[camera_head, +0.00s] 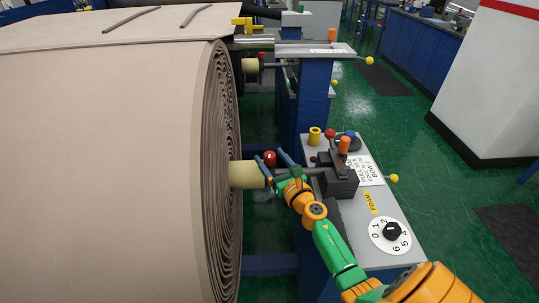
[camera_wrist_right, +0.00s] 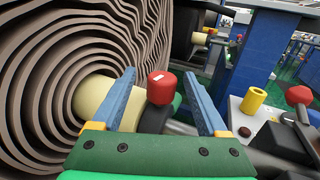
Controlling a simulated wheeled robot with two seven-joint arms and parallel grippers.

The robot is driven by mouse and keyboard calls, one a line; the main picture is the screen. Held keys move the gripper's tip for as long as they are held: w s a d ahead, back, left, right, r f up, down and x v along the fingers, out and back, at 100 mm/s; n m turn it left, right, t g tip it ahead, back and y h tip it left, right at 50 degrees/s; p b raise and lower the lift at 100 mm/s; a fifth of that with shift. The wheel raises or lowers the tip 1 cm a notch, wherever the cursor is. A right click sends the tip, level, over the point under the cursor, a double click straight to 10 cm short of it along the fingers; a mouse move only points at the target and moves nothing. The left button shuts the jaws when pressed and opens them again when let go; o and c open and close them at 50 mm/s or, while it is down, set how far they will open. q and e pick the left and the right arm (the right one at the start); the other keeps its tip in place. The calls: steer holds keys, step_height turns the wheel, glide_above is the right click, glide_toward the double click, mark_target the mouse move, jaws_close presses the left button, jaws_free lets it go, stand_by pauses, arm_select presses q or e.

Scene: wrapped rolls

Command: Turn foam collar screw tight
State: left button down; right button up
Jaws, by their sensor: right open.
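The foam roll (camera_head: 110,150) is a big beige roll on the left, with a pale yellow core (camera_head: 246,174) sticking out of its end. In the right wrist view a dark collar (camera_wrist_right: 155,119) sits on the shaft beside the core. Its screw has a red knob (camera_wrist_right: 161,87), which also shows in the head view (camera_head: 270,157). My right gripper (camera_wrist_right: 160,78) is open, its two blue fingers on either side of the red knob, with gaps visible to both. In the head view the same gripper (camera_head: 273,161) is at the shaft. My left gripper is out of view.
A grey-topped blue stand (camera_head: 345,215) to the right carries a black shaft block (camera_head: 338,180), a numbered dial (camera_head: 391,235) and a yellow FOAM label (camera_head: 370,203). A similar stand (camera_head: 318,50) is farther back. Green floor (camera_head: 400,130) is clear beyond.

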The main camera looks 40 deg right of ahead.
steer(key=shift+w+d+f, duration=0.2)
steer(key=shift+w, duration=0.35)
steer(key=shift+w+d+f, duration=0.15)
steer(key=shift+w, duration=0.35)
steer(key=shift+s+a+r, duration=0.1)
steer(key=shift+s+r, duration=0.05)
steer(key=shift+s, duration=0.05)
steer(key=shift+c, duration=0.7)
jaws_close()
